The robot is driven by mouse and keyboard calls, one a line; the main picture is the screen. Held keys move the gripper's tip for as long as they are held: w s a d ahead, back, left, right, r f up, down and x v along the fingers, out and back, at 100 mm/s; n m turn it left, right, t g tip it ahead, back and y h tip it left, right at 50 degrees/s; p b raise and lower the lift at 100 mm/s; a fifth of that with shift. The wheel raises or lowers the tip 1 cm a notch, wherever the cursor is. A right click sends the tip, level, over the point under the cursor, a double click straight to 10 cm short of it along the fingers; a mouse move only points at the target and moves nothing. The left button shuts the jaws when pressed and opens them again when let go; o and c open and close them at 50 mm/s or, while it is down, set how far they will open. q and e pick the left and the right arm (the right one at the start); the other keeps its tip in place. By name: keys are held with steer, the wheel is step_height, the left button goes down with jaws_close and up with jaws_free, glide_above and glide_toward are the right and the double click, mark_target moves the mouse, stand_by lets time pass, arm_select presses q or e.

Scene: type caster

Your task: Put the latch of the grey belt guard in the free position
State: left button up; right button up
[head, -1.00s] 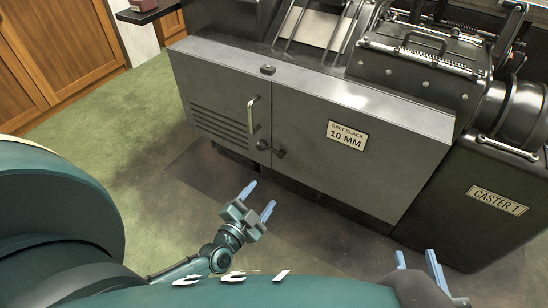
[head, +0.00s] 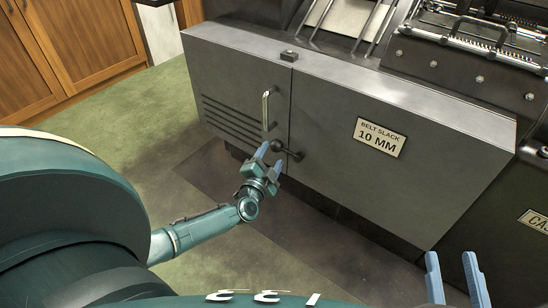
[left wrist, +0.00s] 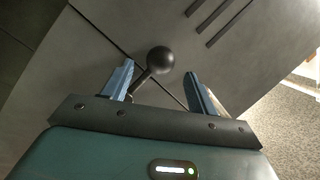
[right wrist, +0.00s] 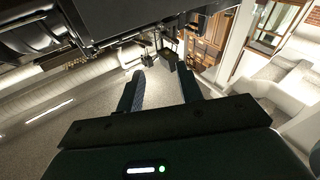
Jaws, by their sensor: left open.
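The grey belt guard (head: 330,150) is a long metal box with a seam down its front and a plate reading "BELT SLACK 10 MM". Its latch (head: 286,150) is a dark lever with a ball knob, low beside the seam. In the left wrist view the latch knob (left wrist: 160,60) shows between the finger tips, with clear space on both sides. My left gripper (head: 270,158) is open in front of the latch; I cannot tell whether it touches it. My right gripper (head: 456,275) is open and empty, low at the right; its fingers also show in the right wrist view (right wrist: 160,90).
A pale upright handle (head: 267,110) stands on the guard just left of the seam, above the latch. A small dark block (head: 290,55) sits on the guard's top edge. The caster machine (head: 470,60) rises behind. Green floor (head: 140,110) is open at the left.

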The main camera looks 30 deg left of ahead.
arm_select(q)
steer(key=shift+b+x, duration=0.4)
steer(key=shift+x, duration=0.75)
steer(key=shift+w, duration=0.35)
arm_select(e)
steer(key=shift+a+r, duration=0.1)
steer(key=shift+a, duration=0.05)
arm_select(q)
steer(key=shift+c, duration=0.2)
jaws_close()
